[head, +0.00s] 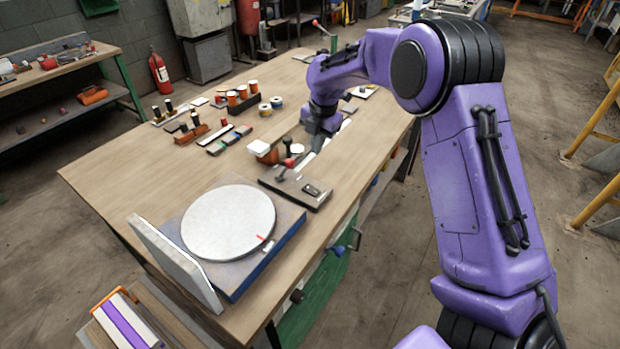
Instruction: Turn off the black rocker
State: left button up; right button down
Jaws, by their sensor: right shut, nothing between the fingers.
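A grey control plate (290,184) lies near the right edge of the wooden bench. A small black rocker (311,190) sits on its right part; its tilt is too small to tell. A red-knobbed lever (289,163) stands on the plate's left part. My right gripper (306,162) points down just behind the plate, a little beyond the rocker and apart from it in the picture. Its fingers are shut and empty, and small in view. My left gripper is not in view.
A white-topped orange block (263,150) stands left of my gripper. Several small switches, jars and tape rolls sit farther back. The bench's left part is clear.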

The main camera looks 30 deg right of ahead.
jog(key=p, duration=0.1)
send_near(309, 186)
jog(key=f+p, duration=0.1)
jog(key=f, duration=0.3)
jog(key=w+f+p, duration=0.1)
jog(key=f, duration=0.1)
jog(key=shift+a+f+p, duration=0.2)
jog(key=shift+f+p, duration=0.1)
jog(key=shift+f, duration=0.05)
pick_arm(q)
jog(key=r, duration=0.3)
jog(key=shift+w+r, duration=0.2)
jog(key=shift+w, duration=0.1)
pick_arm(e)
jog(key=shift+s, duration=0.1)
